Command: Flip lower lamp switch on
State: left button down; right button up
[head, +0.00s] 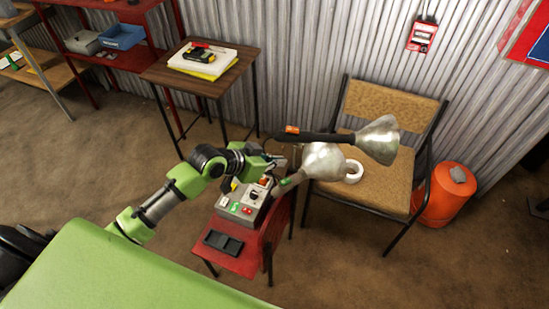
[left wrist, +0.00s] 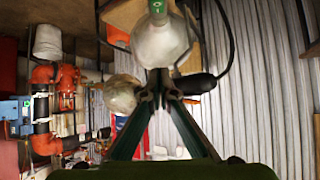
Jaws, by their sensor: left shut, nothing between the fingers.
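Two lamps with silvery shades stand at the red stool. The lower lamp (head: 323,160) has a green part (head: 287,183) at its neck. The upper lamp (head: 378,140) has a long black body with an orange piece (head: 292,129). My left gripper (head: 277,161) is shut and empty, just left of the lower lamp's shade. In the left wrist view its fingertips (left wrist: 157,82) meet close to the lower lamp's shade (left wrist: 160,42); I cannot tell if they touch. The upper lamp's shade (left wrist: 122,95) is at their left there. I cannot make out the switch's position. My right gripper is out of view.
A grey control box (head: 245,203) with coloured buttons sits on the red stool (head: 245,262), beside a black pad (head: 223,242). A chair (head: 372,185) holding a white tape roll (head: 354,171) stands behind the lamps. A small table (head: 160,76) is behind, and an orange cylinder (head: 445,195) at right.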

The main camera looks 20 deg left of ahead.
pick_arm(q)
jog(key=shift+s+a+r, duration=0.2)
jog(key=shift+s+r, duration=0.1)
jog(key=shift+r, duration=0.2)
jog(key=shift+s+a+r, duration=0.15)
jog(key=shift+s+r, duration=0.1)
jog(key=shift+r, duration=0.2)
jog(key=s+a+f+n+g+y, duration=0.1)
jog(key=a+f, duration=0.2)
jog(key=f, duration=0.5)
jog(key=s+a+f+n+y, duration=0.2)
jog(key=a+f, duration=0.1)
jog(key=f, duration=0.6)
jog(key=s+a+f+n+g+y, duration=0.1)
jog(key=s+a+f, duration=0.1)
jog(key=s+f, duration=0.45)
jog(key=s+a+f+g, duration=0.1)
jog(key=s+f, duration=0.3)
jog(key=f, duration=0.5)
jog(key=s+d+f+g, duration=0.1)
jog(key=s+f, duration=0.4)
jog(key=s, duration=0.6)
jog(key=s+d+f+g, duration=0.2)
jog(key=s+f, duration=0.3)
jog(key=s, duration=0.6)
jog(key=s+d+f+g+y, duration=0.1)
jog(key=s+d+f+g, duration=0.1)
jog(key=s+f, duration=0.4)
jog(key=s, duration=0.5)
jog(key=shift+s, duration=0.25)
